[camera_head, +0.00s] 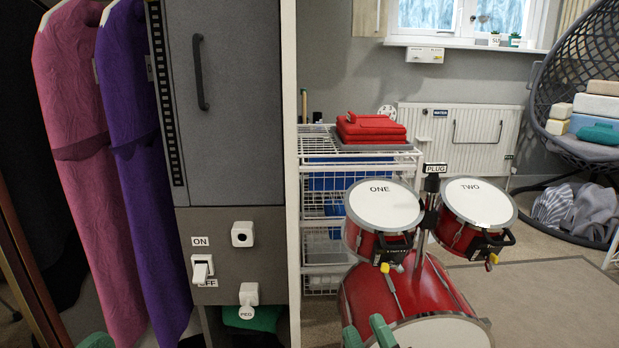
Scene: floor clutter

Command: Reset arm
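My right gripper (367,335) shows at the bottom edge, in front of the red bass drum (365,300). Its two green fingertips stand apart, with nothing seen between them. A green tip of my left gripper (97,341) just shows at the bottom left, below the hanging pink garment (90,170). The rest of the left gripper is out of frame, so its opening cannot be told. Both arms are mostly out of view.
A drum kit with drums labelled ONE (383,204) and TWO (479,201) stands at centre right. A grey cabinet (230,110) with a switch panel is left of centre, beside a white wire rack (330,185). A hanging chair (560,120) is at right. Carpet (550,290) is clear at lower right.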

